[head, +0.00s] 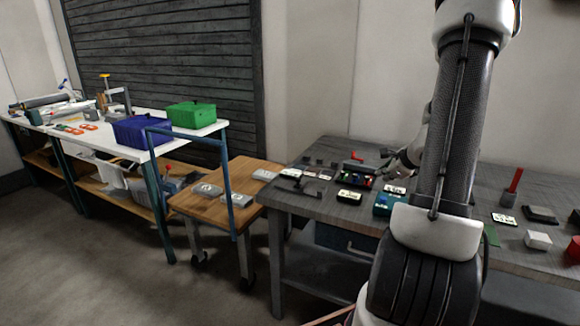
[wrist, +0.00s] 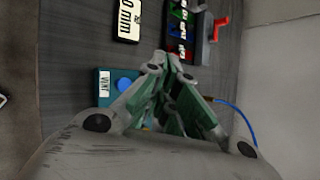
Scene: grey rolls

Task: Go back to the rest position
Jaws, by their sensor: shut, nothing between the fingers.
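My gripper shows in the wrist view (wrist: 166,66) with its two fingers drawn together at the tips and nothing between them. It is above the grey table (head: 340,200), close to a teal box with a blue button and a label reading "VENT" (wrist: 103,82). In the head view the gripper (head: 388,158) is small and partly hidden behind my arm. The teal box (head: 385,205) is left of my arm there. A dark holder with coloured slots and a red handle (head: 355,172) lies near the gripper; it also shows in the wrist view (wrist: 180,42).
A wooden cart with grey pieces (head: 240,172) stands left of the table. A white bench (head: 90,135) holds a blue crate (head: 142,131) and a green crate (head: 191,116). A red post (head: 512,187) and a white block (head: 538,239) are right of my arm.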

